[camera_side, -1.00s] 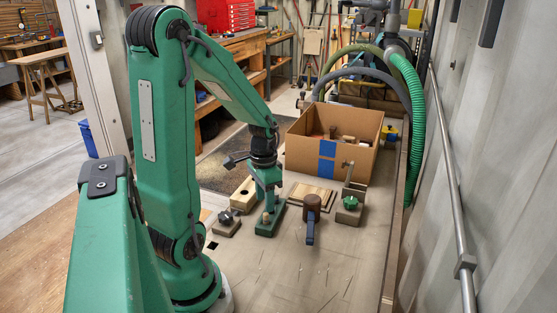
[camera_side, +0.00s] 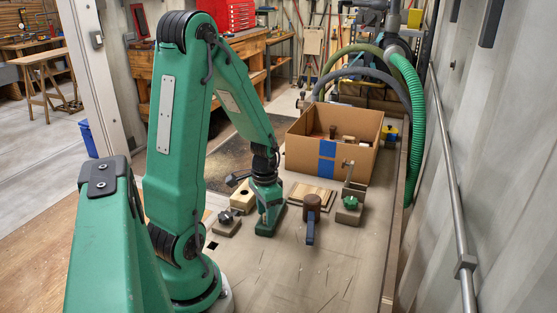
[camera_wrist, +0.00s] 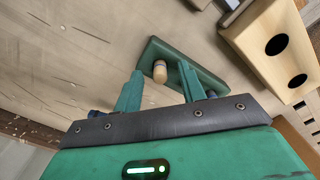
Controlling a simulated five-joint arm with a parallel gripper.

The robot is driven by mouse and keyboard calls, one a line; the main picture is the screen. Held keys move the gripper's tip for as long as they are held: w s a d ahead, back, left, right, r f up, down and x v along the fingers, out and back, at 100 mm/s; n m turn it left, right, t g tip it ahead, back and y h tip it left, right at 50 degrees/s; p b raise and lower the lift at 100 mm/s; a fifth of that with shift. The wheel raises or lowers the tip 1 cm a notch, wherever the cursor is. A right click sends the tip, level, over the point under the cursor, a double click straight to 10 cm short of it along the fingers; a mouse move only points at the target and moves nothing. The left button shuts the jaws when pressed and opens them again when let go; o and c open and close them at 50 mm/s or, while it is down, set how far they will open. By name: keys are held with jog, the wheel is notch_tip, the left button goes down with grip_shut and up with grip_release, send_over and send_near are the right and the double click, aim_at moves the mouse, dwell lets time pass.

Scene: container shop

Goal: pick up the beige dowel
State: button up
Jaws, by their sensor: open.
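The beige dowel (camera_wrist: 160,70) stands upright on a dark green block (camera_wrist: 205,82) in the wrist view. My gripper (camera_wrist: 160,72) is open, with one finger on each side of the dowel. I cannot tell whether a finger touches it. In the side view my gripper (camera_side: 267,208) is low, right over the green block (camera_side: 265,231), and the dowel is hidden there by the gripper.
A pale wooden block with holes (camera_side: 243,194) and a dark-knobbed fixture (camera_side: 226,222) are close by on the left. A mallet (camera_side: 312,202), a green-knobbed clamp (camera_side: 349,203) and a cardboard box (camera_side: 358,163) stand to the right. The front bench surface is clear.

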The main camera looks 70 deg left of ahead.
dwell(0.4)
grip_shut()
jog(key=shift+r, duration=0.15)
jog(key=shift+r, duration=0.7)
notch_tip(320, 180, up, 3)
jog(key=shift+f, duration=0.2)
jog(key=w+d+r, duration=0.1)
jog(key=d+r, duration=0.5)
jog(key=d, duration=0.5)
jog(key=shift+d+r, duration=0.3)
jog(key=shift+r, duration=0.1)
